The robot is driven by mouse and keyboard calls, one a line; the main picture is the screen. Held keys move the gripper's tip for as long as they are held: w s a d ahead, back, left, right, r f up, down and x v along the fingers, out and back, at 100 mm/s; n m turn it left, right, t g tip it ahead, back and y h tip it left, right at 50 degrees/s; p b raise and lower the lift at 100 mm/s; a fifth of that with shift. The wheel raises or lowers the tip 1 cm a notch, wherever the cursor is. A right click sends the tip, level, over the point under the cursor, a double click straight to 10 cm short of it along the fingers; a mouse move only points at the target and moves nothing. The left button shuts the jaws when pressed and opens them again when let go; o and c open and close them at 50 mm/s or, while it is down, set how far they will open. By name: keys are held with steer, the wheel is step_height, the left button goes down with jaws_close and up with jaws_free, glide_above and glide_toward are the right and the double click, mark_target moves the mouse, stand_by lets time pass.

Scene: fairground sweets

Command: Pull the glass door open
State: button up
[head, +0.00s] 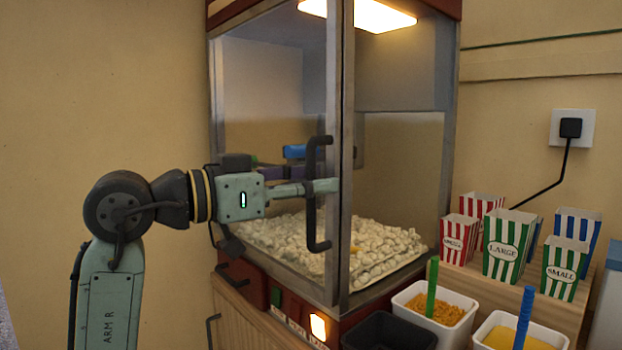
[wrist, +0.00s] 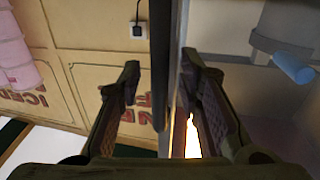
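The glass door (head: 265,90) is the left front pane of a red-framed popcorn machine and looks shut. Its black upright handle (head: 312,222) is near the door's right edge. My gripper (head: 326,187) reaches in from the left at the handle's middle, with a finger showing behind the bar. In the wrist view, the handle (wrist: 159,60) stands upright between the two fingers of my gripper (wrist: 160,88). The fingers are apart, with a gap seen on each side of the bar. Whether either finger touches the bar is hard to tell.
Popcorn (head: 385,245) lies inside the machine. To the right, striped cartons (head: 502,245) stand on a wooden step behind tubs with a green scoop (head: 432,285) and a blue scoop (head: 524,315). A black tub (head: 390,332) sits in front of the machine. The wall side at left is clear.

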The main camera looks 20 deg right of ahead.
steer(key=shift+c, duration=0.2)
jaws_close()
stand_by(0.7)
